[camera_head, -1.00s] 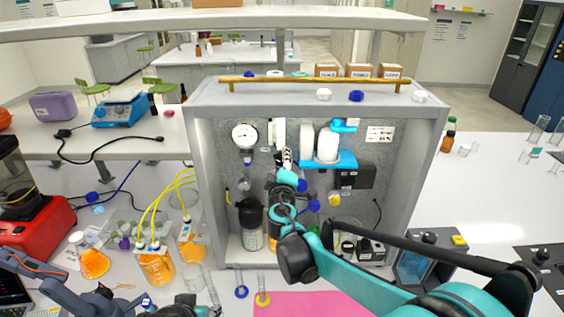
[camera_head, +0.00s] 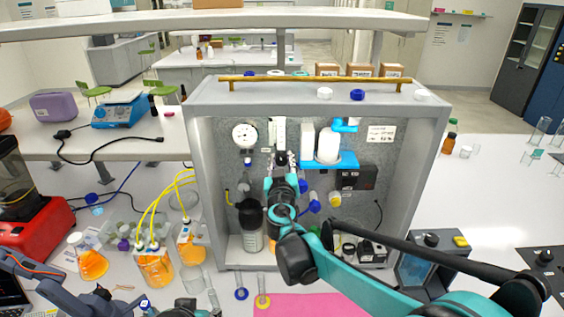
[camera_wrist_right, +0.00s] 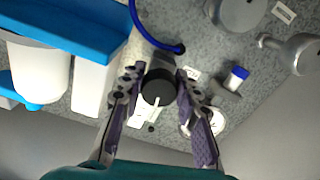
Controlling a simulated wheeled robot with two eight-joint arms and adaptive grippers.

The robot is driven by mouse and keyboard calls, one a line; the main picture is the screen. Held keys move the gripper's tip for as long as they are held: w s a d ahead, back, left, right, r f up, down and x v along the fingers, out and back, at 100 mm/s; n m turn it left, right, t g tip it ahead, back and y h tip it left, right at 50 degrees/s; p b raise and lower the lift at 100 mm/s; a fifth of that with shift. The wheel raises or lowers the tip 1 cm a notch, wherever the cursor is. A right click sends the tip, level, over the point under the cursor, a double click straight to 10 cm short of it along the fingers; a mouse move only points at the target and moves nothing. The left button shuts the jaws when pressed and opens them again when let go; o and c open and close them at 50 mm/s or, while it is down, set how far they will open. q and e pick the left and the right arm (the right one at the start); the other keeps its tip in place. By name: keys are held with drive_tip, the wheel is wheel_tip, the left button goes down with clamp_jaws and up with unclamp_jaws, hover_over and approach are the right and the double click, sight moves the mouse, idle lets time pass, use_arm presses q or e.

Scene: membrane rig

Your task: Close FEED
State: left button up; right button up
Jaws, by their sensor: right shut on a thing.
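My right gripper (camera_head: 281,160) is at the back panel (camera_head: 222,150) of the grey rig, left of the white cylinder on its blue bracket. In the right wrist view my gripper (camera_wrist_right: 158,92) has a finger on each side of a round black knob (camera_wrist_right: 158,86) and is shut on it. A small white tag with a dark mark shows beside the knob. I cannot read a FEED label there. My wrist hides much of the knob's surroundings in the head view. My left arm shows only in part at the lower left, and its fingertips are out of view.
A round white gauge (camera_head: 244,136) is left of my right gripper. The white cylinder (camera_head: 328,146) and blue bracket (camera_head: 345,160) stand close on its right. A dark bottle (camera_head: 250,225) stands below. Flasks of orange liquid (camera_head: 155,266) with yellow tubes are outside, left. A pink mat (camera_head: 300,304) lies in front.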

drive_tip(key=shift+f+m, duration=0.1)
drive_tip(key=shift+m, duration=1)
drive_tip(key=o, duration=1.2)
drive_tip(key=shift+c, duration=0.2)
drive_tip(key=s, duration=1.2)
